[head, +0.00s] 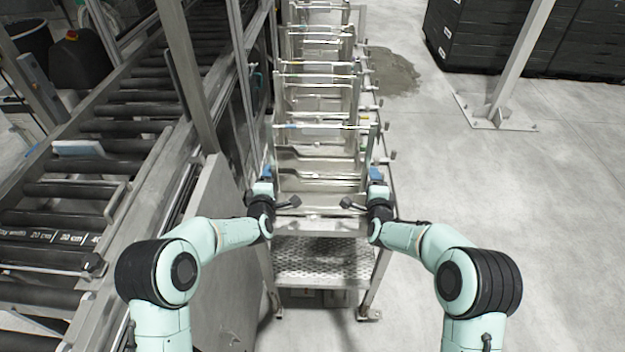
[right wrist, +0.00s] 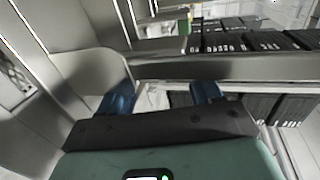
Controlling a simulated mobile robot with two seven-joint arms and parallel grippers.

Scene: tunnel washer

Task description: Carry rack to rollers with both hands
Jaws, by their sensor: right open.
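The nearest steel rack (head: 318,184) stands on a metal stand in the middle of the head view, at the front of a row of similar racks. My left gripper (head: 267,172) is at its left side and my right gripper (head: 376,173) is at its right side. The left jaws are too small to tell open from shut. In the right wrist view the two blue fingers of my right gripper (right wrist: 164,97) are spread apart, with a steel rail of the rack (right wrist: 230,70) just beyond them. Contact cannot be told. The black rollers (head: 80,189) run along the left.
The stand has a perforated lower shelf (head: 322,262). A grey panel (head: 208,250) and a steel post (head: 192,75) stand between the stand and the rollers. A post with a base plate (head: 497,112) and black crates (head: 575,40) are at the back right. The right floor is clear.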

